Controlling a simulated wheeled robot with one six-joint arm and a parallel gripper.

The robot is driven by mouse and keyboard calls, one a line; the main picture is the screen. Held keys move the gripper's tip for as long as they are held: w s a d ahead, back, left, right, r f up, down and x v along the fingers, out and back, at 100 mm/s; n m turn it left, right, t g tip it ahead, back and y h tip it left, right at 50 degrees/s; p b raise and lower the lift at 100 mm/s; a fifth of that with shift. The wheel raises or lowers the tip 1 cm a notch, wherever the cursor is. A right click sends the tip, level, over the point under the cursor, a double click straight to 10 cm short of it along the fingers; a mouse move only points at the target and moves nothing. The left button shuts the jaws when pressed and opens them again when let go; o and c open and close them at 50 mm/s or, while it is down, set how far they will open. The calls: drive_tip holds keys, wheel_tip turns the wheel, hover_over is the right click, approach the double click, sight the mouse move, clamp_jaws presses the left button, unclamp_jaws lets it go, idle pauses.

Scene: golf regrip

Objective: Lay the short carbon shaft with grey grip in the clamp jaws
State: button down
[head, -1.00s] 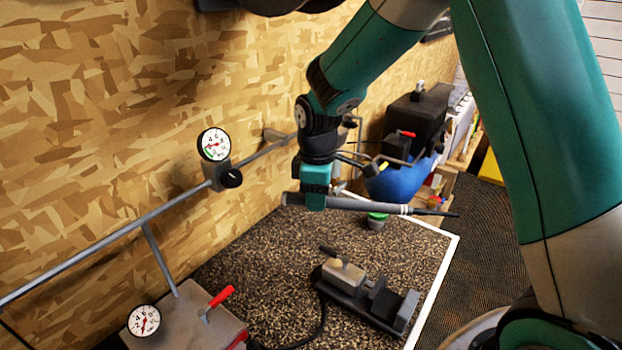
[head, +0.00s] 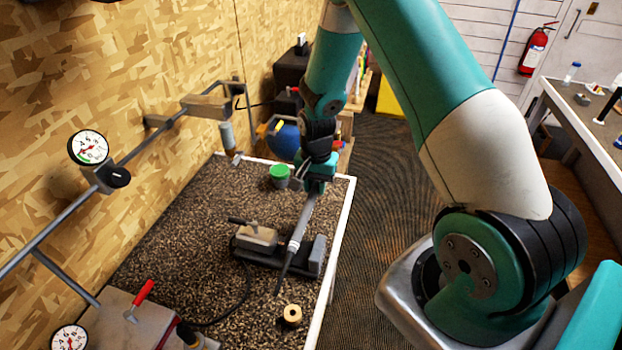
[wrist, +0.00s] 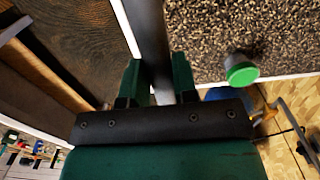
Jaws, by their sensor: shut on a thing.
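My gripper (head: 314,184) is shut on the shaft, a slim rod with a grey grip (head: 303,218), a pale band and a thin dark end. The shaft slants down the picture from my fingers, its dark end toward the front. In the wrist view the grey grip (wrist: 150,35) runs between my two green fingers (wrist: 157,76). The clamp (head: 256,237), a dark base with a pale block and jaws at its right, lies on the speckled mat. The shaft crosses in front of the jaws in the head view. I cannot tell its height above them.
A green-lidded pot (head: 279,173) stands behind the clamp, near my gripper. A tan ring (head: 291,316) lies in front. A rail with a dial gauge (head: 88,148) runs along the wall. The bench has a white right edge (head: 341,225). A cable lies left of the clamp.

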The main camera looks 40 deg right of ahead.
drive_tip(key=shift+d, duration=0.45)
drive_tip(key=shift+f+b, duration=0.25)
drive_tip(key=shift+b, duration=0.05)
wheel_tip(320, 180, down, 10)
drive_tip(key=b, duration=0.7)
drive_tip(key=shift+b, duration=0.3)
drive_tip(key=shift+f+b, duration=0.25)
drive_tip(key=shift+b, duration=0.05)
drive_tip(key=c, duration=0.8)
unclamp_jaws()
wheel_tip(320, 180, up, 18)
drive_tip(key=b, duration=0.3)
drive_tip(key=shift+w+d+f, duration=0.1)
drive_tip(key=shift+w+f, duration=0.05)
drive_tip(key=shift+f, duration=0.1)
